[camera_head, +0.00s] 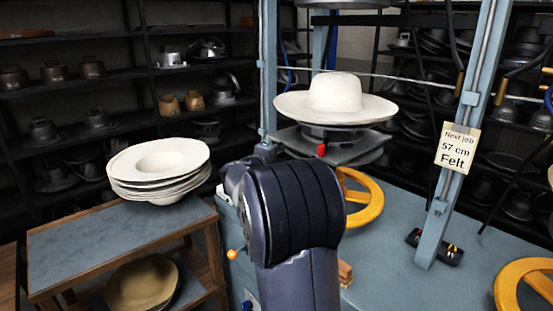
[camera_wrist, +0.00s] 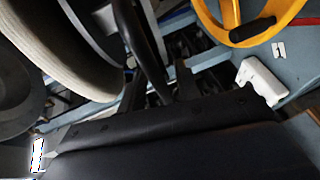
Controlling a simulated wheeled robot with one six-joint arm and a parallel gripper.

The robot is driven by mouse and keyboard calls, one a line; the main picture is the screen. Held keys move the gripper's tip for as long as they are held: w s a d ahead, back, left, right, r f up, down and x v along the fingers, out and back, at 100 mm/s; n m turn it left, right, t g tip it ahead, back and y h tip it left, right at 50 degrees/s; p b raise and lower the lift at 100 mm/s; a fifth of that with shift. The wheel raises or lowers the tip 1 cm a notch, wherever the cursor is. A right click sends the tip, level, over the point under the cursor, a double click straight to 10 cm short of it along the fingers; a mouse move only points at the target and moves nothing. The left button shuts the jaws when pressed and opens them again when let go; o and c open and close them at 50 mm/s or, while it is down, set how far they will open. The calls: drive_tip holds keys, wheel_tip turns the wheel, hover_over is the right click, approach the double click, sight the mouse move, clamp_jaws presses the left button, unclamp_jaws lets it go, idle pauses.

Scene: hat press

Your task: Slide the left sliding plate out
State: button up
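A dark grey sliding plate (camera_head: 350,155) sits on the press under a wide-brimmed cream hat (camera_head: 335,97). A small red knob (camera_head: 321,150) shows at the plate's front. In the head view my arm stands in front of the press, below the plate, and hides my gripper. In the wrist view a cream hat brim (camera_wrist: 55,55) fills the upper left. Two dark prongs, seemingly my gripper (camera_wrist: 158,90), show near the middle with a dark curved bar between them. I cannot tell whether they touch it.
A yellow handwheel (camera_head: 368,198) is right of my arm; a second (camera_head: 530,285) is at the lower right. A blue post (camera_head: 465,140) carries a "57 cm Felt" card (camera_head: 458,147). Stacked cream hats (camera_head: 158,168) rest on a wooden side table (camera_head: 100,245) at left.

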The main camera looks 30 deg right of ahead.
clamp_jaws()
idle(0.4)
drive_tip(key=s+a+b, duration=0.2)
drive_tip(key=a+b, duration=0.1)
drive_tip(key=a, duration=1)
drive_tip(key=s+a+b, duration=0.1)
drive_tip(key=a+b, duration=0.3)
drive_tip(key=a, duration=1)
drive_tip(key=shift+s, duration=0.4)
drive_tip(key=shift+f, duration=0.1)
drive_tip(key=shift+c, duration=0.5)
unclamp_jaws()
drive_tip(key=shift+a, duration=0.25)
drive_tip(key=shift+o, duration=0.9)
drive_tip(key=shift+d, duration=0.1)
